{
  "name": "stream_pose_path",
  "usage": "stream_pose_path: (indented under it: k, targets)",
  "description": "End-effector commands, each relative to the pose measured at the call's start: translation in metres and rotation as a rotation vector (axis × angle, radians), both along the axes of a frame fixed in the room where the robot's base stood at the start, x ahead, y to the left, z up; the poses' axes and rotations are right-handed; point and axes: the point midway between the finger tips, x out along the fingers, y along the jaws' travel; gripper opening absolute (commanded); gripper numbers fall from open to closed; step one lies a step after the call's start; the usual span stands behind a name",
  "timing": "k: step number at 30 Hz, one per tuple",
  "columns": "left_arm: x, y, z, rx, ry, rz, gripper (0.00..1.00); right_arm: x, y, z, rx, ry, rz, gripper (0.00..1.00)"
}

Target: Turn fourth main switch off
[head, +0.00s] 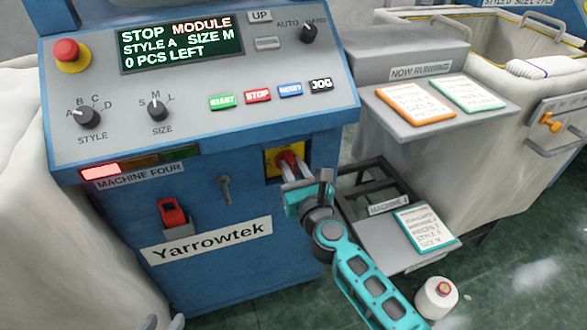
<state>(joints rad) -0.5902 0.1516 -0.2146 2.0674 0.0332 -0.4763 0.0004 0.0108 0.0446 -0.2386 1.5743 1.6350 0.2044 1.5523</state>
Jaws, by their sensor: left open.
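The blue machine (235,225) carries a "MACHINE FOUR" label (139,178). Its main switch (286,158) is a red knob on a yellow plate, low on the right of the front. My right gripper (293,168) reaches it from the front right, its two fingers on either side of the knob and apparently closed on it. The fingers partly hide the knob, so its exact turn is unclear. My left gripper (165,322) shows only as grey tips at the bottom edge, open and away from the machine.
Above the switch, the panel holds a lit display (180,45), a red stop button (67,50), dials and coloured buttons. A red lamp (101,171) is lit.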

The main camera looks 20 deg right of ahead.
Motion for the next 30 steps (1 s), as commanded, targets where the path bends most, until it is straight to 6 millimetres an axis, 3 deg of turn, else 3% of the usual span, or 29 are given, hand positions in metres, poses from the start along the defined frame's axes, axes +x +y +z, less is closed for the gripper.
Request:
stream_pose_path:
  k: [7, 20, 30]
  targets:
    - [0.0002, 0.0011, -0.0001, 0.004, -0.001, -0.003, 0.43, -0.0002, -0.0001, 0.0, 0.0, 0.0, 0.0, 0.0]
    - [0.0, 0.0009, 0.0014, 0.003, 0.0, -0.002, 0.43, -0.0002, 0.0006, 0.0004, -0.039, -0.001, 0.0, 0.0]
    - [-0.0008, -0.001, 0.0081, -0.004, 0.002, 0.003, 0.43, -0.0002, 0.0041, 0.0005, -0.262, -0.008, -0.001, 0.0]
